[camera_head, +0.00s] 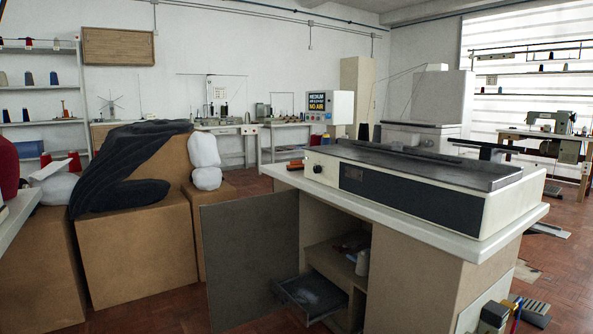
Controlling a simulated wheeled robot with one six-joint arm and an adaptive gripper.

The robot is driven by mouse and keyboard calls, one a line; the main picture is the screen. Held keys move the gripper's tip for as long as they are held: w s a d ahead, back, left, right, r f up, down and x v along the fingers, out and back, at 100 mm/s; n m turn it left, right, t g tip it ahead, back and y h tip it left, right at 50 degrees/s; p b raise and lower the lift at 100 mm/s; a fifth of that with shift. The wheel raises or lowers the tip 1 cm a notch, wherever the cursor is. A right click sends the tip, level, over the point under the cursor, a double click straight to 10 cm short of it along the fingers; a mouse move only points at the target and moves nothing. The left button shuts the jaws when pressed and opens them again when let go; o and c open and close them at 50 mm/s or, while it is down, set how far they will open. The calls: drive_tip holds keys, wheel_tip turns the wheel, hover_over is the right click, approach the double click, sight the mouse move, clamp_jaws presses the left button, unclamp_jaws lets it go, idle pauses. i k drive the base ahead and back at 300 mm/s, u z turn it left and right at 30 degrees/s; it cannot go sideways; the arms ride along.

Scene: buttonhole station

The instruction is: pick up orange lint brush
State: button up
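A small orange-red item (295,163), which may be the orange lint brush, lies at the left end of the white worktop (282,175), beside the long machine. It is small and partly blends with a dark item next to it, so its exact shape is hard to tell. My gripper is not in view.
A long machine with a black front panel (410,197) covers most of the worktop. Below it, a cabinet door (250,255) stands open and a drawer (310,295) is pulled out. Boxes with dark cloth (135,160) stand left. Several coloured items (515,312) sit at bottom right.

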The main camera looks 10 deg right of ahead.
sight(294, 165)
drive_tip(key=u, duration=0.7)
drive_tip(key=i, duration=2.1)
drive_tip(key=z, duration=0.5)
